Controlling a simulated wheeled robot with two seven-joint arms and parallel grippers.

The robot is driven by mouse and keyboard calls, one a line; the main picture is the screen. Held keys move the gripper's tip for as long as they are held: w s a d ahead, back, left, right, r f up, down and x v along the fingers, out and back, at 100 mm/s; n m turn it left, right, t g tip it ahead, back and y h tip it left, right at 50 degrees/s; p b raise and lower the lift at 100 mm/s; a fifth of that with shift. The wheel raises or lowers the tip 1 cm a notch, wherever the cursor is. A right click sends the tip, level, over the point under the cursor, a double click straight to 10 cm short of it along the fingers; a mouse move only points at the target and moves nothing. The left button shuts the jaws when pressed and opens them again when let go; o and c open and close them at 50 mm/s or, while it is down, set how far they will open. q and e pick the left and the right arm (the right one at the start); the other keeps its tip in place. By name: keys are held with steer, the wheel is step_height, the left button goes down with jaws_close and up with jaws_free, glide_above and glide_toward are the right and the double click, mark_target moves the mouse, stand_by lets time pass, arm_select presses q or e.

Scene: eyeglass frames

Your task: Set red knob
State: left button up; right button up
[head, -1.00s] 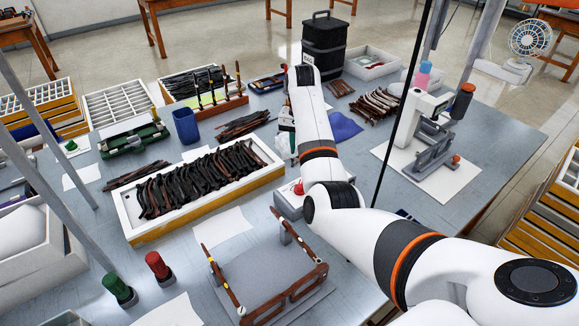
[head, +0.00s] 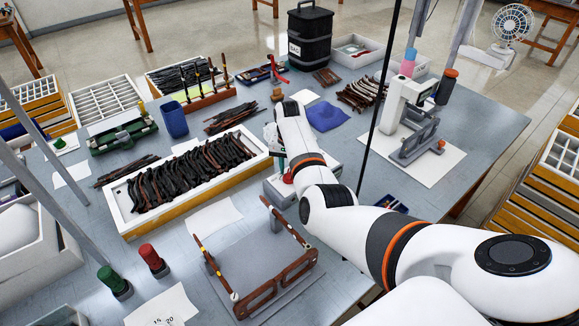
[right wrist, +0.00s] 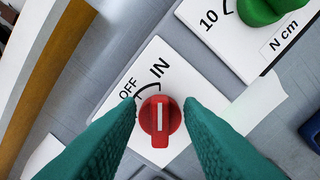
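The red knob (right wrist: 159,118) sits on a white panel (right wrist: 135,85) lettered OFF and IN in the right wrist view. Its white line runs upright in the picture, toward the lettering IN. My right gripper (right wrist: 160,102) is open, with one teal finger on each side of the knob and a gap on both sides. In the head view my right gripper (head: 280,157) points down at the grey box (head: 275,193). The red knob (head: 288,178) shows there partly. My left gripper is out of view.
A green knob (right wrist: 262,8) marked 10 and N cm is beside the red one. A long tray of dark temples (head: 128,212) stands left of the box. An eyeglass frame (head: 275,288) on a grey plate lies in front. Red (head: 150,256) and green (head: 108,278) stamp-like pieces stand front left.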

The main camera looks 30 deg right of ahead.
steer(key=shift+c, duration=0.5)
jaws_close()
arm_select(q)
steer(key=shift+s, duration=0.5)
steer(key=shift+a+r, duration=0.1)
arm_select(e)
steer(key=shift+r, duration=0.1)
steer(key=shift+r+n+p, duration=0.1)
steer(key=shift+n+p, duration=0.75)
steer(key=shift+n, duration=0.05)
steer(key=shift+w+a+n+p, duration=0.15)
steer(key=shift+n+p, duration=0.65)
steer(key=shift+n, duration=0.4)
steer(key=shift+a+n+p, duration=0.1)
steer(key=shift+n+p, duration=0.45)
steer(key=shift+n, duration=0.65)
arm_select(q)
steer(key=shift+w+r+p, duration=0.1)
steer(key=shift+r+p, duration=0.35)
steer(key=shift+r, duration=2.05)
arm_select(e)
steer(key=shift+a+n, duration=0.2)
steer(key=shift+n, duration=1.4)
